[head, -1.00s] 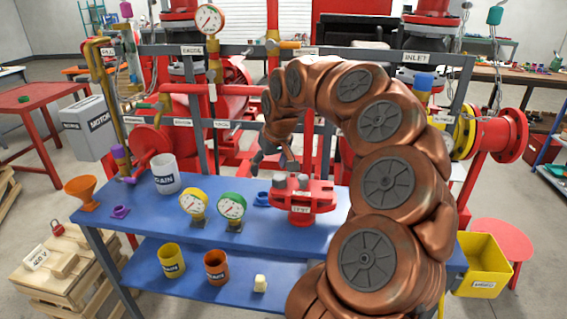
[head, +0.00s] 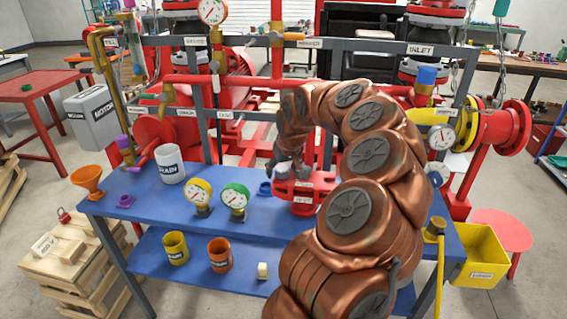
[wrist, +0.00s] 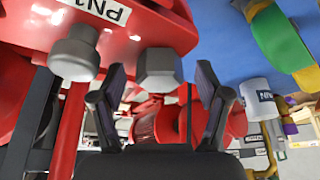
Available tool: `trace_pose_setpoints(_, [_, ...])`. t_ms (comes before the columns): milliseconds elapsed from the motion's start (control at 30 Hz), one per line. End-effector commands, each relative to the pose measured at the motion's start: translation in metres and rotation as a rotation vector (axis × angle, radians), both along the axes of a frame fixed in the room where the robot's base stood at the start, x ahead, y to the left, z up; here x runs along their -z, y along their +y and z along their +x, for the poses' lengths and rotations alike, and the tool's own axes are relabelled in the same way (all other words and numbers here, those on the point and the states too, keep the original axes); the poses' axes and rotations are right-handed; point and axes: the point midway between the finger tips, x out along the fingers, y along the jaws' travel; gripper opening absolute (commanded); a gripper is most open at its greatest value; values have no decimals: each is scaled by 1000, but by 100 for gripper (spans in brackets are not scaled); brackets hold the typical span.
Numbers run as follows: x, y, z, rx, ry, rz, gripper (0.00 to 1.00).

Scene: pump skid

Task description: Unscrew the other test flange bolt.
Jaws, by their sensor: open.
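The red test flange (head: 301,191) stands on the blue bench; its upper side is partly hidden by my arm. One bolt head (wrist: 160,68) shows centred between my fingertips; the other bolt head (wrist: 75,55) is outside, to the left of my left finger. My gripper (wrist: 160,75) is open, one finger on either side of the centred head, with gaps showing. I cannot tell whether the fingers are level with it in depth. In the head view my gripper (head: 287,166) is by the flange top.
A pipe frame (head: 345,122) runs behind.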

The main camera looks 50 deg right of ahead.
Motion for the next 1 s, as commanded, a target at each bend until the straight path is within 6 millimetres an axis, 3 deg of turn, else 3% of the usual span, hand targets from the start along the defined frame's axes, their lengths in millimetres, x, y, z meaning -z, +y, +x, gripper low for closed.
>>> trace_pose_setpoints(267, [1,0,1,0,-2,-1,75])
trace_pose_setpoints(900, [1,-1,1,0,-2,-1,10])
trace_pose_setpoints(933, [1,-1,1,0,-2,-1,44])
trace_pose_setpoints(1000, [1,-1,1,0,-2,-1,37])
